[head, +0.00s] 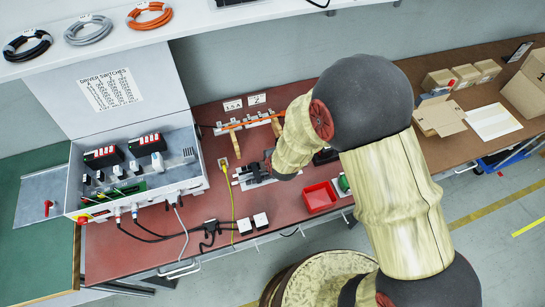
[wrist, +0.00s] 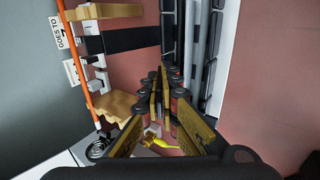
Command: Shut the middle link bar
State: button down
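The link device (head: 252,176) is a low fixture with dark blocks on a pale plate on the red bench in the head view. In the wrist view, long parallel grey and black bars (wrist: 188,45) run along the right of my fingers. I cannot tell which is the middle link bar or whether it is open. My gripper (wrist: 160,72) has its fingers drawn close together, with tips beside these bars. I see nothing clearly held between them. In the head view, my gripper (head: 268,167) is low over the fixture's right side, and my arm hides part of that area.
An orange rod on wooden blocks (head: 250,122) lies behind the fixture; it also shows at left in the wrist view (wrist: 82,60). A yellow cable (head: 225,178) runs at left, near the switch box (head: 140,198). A red tray (head: 319,197) stands at right.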

jog(key=t+b, duration=0.1)
jog(key=b, duration=0.1)
jog(key=f+t+b, duration=0.1)
jog(key=t+b, duration=0.1)
jog(key=b, duration=0.1)
jog(key=shift+s+f+y+b, duration=0.2)
jog(key=shift+s+y+b, duration=0.1)
jog(key=shift+s+y, duration=0.1)
jog(key=t+b, duration=0.1)
jog(key=b, duration=0.2)
jog(key=shift+s+d+t, duration=0.1)
jog(key=shift+t, duration=0.2)
jog(key=shift+y, duration=0.3)
jog(key=c, duration=2.1)
grip_release()
jog(key=shift+o, duration=0.2)
jog(key=shift+s, duration=0.1)
jog(key=shift+v, duration=4)
